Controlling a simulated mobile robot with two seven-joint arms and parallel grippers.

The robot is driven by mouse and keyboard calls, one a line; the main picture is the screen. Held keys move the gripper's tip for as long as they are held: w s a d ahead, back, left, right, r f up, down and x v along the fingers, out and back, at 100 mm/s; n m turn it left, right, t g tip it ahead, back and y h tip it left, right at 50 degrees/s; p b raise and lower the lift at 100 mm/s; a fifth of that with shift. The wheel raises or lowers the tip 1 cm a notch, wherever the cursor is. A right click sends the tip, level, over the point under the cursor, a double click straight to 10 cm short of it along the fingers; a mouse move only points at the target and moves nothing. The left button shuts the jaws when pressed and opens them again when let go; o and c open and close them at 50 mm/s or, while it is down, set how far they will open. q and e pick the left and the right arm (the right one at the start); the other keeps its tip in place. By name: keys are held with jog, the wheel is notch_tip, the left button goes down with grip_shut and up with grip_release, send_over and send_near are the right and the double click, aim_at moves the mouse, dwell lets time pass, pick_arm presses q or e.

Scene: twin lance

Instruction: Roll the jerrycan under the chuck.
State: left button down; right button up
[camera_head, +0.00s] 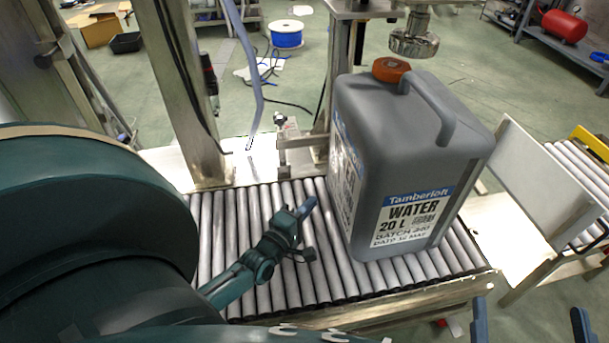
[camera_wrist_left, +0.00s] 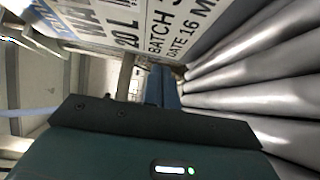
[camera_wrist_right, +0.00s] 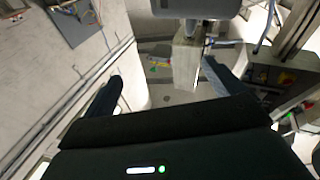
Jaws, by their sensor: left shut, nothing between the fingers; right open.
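The grey jerrycan (camera_head: 405,150) stands upright on the roller conveyor (camera_head: 235,225), its orange cap (camera_head: 390,69) on top beside the handle. The metal chuck (camera_head: 414,40) hangs above and behind it; in the head view the cap shows a little left of and below the chuck. My left gripper (camera_head: 308,207) is shut and empty, low over the rollers, just left of the jerrycan. Its shut fingers (camera_wrist_left: 165,86) show beside the jerrycan's label (camera_wrist_left: 160,28) in the left wrist view; contact is unclear. My right gripper (camera_head: 530,318) is open and empty, in front of the conveyor's near edge.
Steel posts (camera_head: 180,90) and a bracket (camera_head: 300,143) stand at the conveyor's far side. A pale upright panel (camera_head: 535,180) stands right of the jerrycan, with more rollers (camera_head: 580,180) beyond. Bare rollers lie left of the jerrycan. A blue spool (camera_head: 287,34) is on the floor behind.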

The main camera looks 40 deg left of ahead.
aim_at(342, 203)
pick_arm(q)
jog(key=shift+w+b, duration=0.3)
jog(key=shift+w, duration=0.65)
jog(key=shift+w+d+b, duration=0.3)
jog(key=shift+w+d, duration=0.4)
jog(key=shift+w, duration=0.05)
jog(key=shift+w+d, duration=0.45)
jog(key=shift+w, duration=0.1)
pick_arm(e)
jog(key=shift+a, duration=0.15)
pick_arm(q)
jog(key=shift+w+d, duration=0.15)
jog(key=shift+w+d, duration=0.4)
jog(key=shift+w, duration=0.05)
jog(key=shift+w+d, duration=0.85)
jog(key=shift+w, duration=0.15)
jog(key=shift+w+d, duration=0.2)
jog(key=shift+w, duration=0.05)
pick_arm(e)
jog(key=shift+s, duration=0.15)
pick_arm(q)
jog(key=shift+d+r, duration=0.15)
